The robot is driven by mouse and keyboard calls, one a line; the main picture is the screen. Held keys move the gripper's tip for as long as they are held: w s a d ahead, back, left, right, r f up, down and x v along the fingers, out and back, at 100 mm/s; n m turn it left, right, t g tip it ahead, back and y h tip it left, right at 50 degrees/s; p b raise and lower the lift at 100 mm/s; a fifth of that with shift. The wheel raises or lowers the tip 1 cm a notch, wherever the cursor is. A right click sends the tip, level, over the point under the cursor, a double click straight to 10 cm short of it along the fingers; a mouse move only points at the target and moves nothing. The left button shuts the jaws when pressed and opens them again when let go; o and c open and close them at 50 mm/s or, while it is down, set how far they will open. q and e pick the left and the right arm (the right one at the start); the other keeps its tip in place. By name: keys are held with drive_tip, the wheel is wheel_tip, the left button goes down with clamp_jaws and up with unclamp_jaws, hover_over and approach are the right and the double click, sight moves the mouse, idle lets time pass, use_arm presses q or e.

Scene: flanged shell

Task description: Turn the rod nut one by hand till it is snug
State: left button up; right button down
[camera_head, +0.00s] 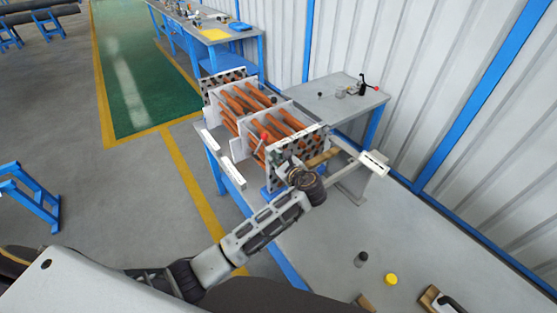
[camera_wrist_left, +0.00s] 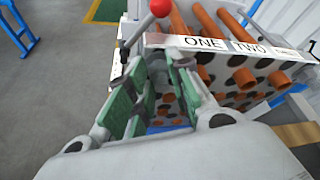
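The flanged shell unit stands on the blue-framed bench, with orange tubes (camera_head: 284,122) running between pale plates. In the left wrist view its perforated end plate (camera_wrist_left: 228,82) sits behind and right of my fingers, below a white strip (camera_wrist_left: 223,44) reading ONE and TWO. My left gripper (camera_head: 285,164) is at the near end of the unit. In the left wrist view the green-padded fingers of the left gripper (camera_wrist_left: 156,72) stand apart with a gap between them, close to the ONE end of the strip. I cannot make out rod nut one. My right gripper is not in view.
A red-knobbed lever (camera_wrist_left: 160,8) rises just beyond my fingertips. A grey side table (camera_head: 340,100) with small tools stands behind. A dark cylinder (camera_head: 361,259), a yellow cap (camera_head: 391,280) and a wooden-based tool (camera_head: 438,300) stand on the near bench, with clear surface around them.

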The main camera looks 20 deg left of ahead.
use_arm(q)
clamp_jaws()
drive_tip(key=shift+m, duration=0.3)
drive_tip(key=shift+w+d+r+m+g+y, duration=0.1)
drive_tip(key=shift+m+g+y, duration=0.15)
drive_tip(key=shift+m+g, duration=0.2)
drive_tip(key=shift+w+d+m+g+y, duration=0.1)
drive_tip(key=shift+m+g+y, duration=0.2)
drive_tip(key=shift+m, duration=0.25)
drive_tip(key=shift+w+m+g+y, duration=0.1)
drive_tip(key=shift+m+g+y, duration=0.35)
drive_tip(key=shift+m+g, duration=0.55)
drive_tip(key=m+y, duration=0.1)
drive_tip(key=m, duration=0.1)
drive_tip(key=m+g+y, duration=0.1)
drive_tip(key=m, duration=0.1)
drive_tip(key=shift+w+d, duration=0.15)
drive_tip(key=shift+f+m+g+y, duration=0.3)
drive_tip(key=shift+m+g+y, duration=0.1)
drive_tip(key=shift+m, duration=0.6)
